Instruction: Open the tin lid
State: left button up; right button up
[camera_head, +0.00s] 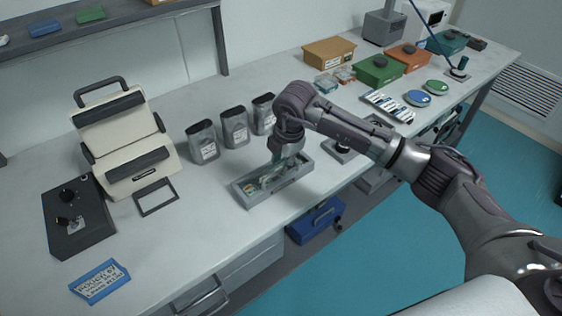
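Three grey tins with dark tops and pale labels stand upright in a row on the bench: a left tin (202,143), a middle tin (235,127) and a right tin (264,114). Their dark tops look closed. A shallow grey tray (262,196) with small items inside lies in front of them. I cannot tell which of these is the tin of the task. My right gripper (277,172) points down over the tray, apart from the three tins. Its fingers are small and blend with the tray contents, so its opening is unclear. My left gripper is out of view.
A cream case (125,140), black box (78,215), blue label card (100,281) and small frame (156,197) lie left. The bench front between card and tray is clear.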

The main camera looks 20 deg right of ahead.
jog(key=shift+a+f, duration=0.1)
jog(key=shift+f, duration=0.6)
jog(key=shift+w+f, duration=0.2)
jog(key=shift+f, duration=0.15)
grip_shut()
